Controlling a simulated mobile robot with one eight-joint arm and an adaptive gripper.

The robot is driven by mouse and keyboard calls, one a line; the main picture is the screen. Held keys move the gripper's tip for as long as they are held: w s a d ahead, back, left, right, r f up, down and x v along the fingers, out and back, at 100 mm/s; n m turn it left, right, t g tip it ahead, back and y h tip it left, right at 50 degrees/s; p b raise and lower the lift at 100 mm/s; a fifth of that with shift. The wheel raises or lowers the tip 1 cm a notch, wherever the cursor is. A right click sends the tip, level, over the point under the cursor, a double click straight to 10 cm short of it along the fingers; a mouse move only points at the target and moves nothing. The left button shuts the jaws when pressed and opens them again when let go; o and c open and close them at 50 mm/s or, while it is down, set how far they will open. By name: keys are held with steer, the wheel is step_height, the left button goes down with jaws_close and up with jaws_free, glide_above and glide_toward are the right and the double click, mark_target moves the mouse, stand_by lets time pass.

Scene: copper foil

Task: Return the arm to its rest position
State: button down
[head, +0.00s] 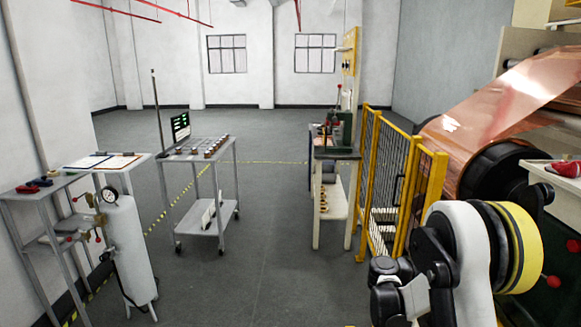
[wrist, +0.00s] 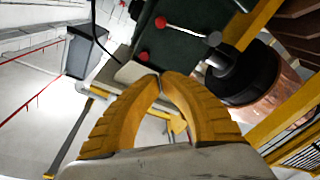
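My gripper (wrist: 160,78) shows in the wrist view with two ribbed yellow fingers. Their tips come together, and nothing shows held between them. Beyond the tips is a dark green machine box (wrist: 180,45) with red-knobbed levers. In the head view my white and black arm (head: 462,255) is folded at the lower right, close to the copper foil machine. My fingers cannot be made out clearly in the head view.
Copper foil (head: 500,110) runs over a black roller at the right. A yellow fence (head: 412,185) stands left of it. A workbench (head: 335,153), a wheeled cart (head: 197,152) and a gas cylinder (head: 126,240) stand farther left. The middle floor (head: 275,240) is clear.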

steer(key=s+a+n+t+y, duration=0.2)
steer(key=s+a+y, duration=0.4)
steer(key=a, duration=0.4)
steer(key=s+a+r+n+t+y, duration=0.1)
steer(key=s+a+n+y, duration=0.3)
steer(key=s+a, duration=0.5)
steer(key=s+a+n+t+y, duration=0.3)
steer(key=s+a+y, duration=0.4)
steer(key=a, duration=0.5)
steer(key=shift+s+a+r+n+t+y, duration=0.25)
steer(key=shift+a+n+t+y, duration=0.15)
steer(key=shift+y, duration=0.2)
steer(key=shift+d, duration=0.1)
